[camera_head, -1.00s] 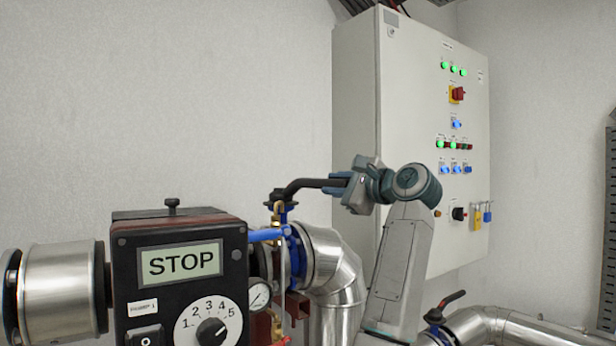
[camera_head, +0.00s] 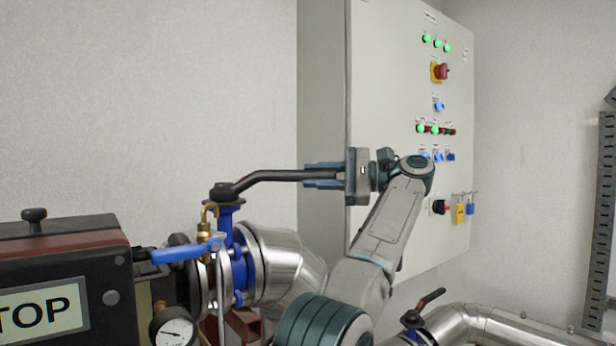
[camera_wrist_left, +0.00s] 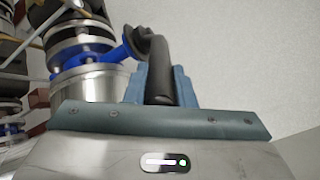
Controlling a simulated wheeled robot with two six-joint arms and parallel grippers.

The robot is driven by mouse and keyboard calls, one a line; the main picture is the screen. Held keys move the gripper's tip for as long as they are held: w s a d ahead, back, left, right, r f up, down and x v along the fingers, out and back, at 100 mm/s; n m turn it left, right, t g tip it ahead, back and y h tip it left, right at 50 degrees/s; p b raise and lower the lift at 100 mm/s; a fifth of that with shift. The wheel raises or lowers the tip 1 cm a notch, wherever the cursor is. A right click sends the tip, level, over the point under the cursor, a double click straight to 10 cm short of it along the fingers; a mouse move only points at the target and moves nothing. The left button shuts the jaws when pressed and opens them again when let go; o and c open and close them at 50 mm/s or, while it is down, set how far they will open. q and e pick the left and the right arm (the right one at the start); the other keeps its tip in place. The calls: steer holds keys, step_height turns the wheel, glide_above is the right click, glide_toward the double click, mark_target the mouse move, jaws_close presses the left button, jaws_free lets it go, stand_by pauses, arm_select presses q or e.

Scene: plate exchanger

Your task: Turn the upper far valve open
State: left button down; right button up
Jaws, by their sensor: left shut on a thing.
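The upper valve has a blue body (camera_head: 231,250) on the silver pipe and a long black lever handle (camera_head: 278,176) that points right. My left gripper (camera_head: 312,176) is shut on the free end of this black handle. In the left wrist view the gripper's blue fingers (camera_wrist_left: 160,88) stand on both sides of the black handle (camera_wrist_left: 158,62), and the blue valve body (camera_wrist_left: 100,54) is beyond. My right gripper is not in view.
A grey control cabinet (camera_head: 385,60) stands on the wall behind my left gripper. A black box with a display (camera_head: 50,305), a blue small lever (camera_head: 180,253) and a gauge (camera_head: 173,331) are at the left. A lower valve with a black-red handle (camera_head: 430,299) is at lower right.

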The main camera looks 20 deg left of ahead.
arm_select(q)
steer(key=shift+w+r, duration=0.1)
steer(key=shift+w, duration=0.1)
steer(key=shift+a, duration=0.1)
steer(key=c, duration=1.2)
jaws_free()
steer(key=shift+c, duration=0.2)
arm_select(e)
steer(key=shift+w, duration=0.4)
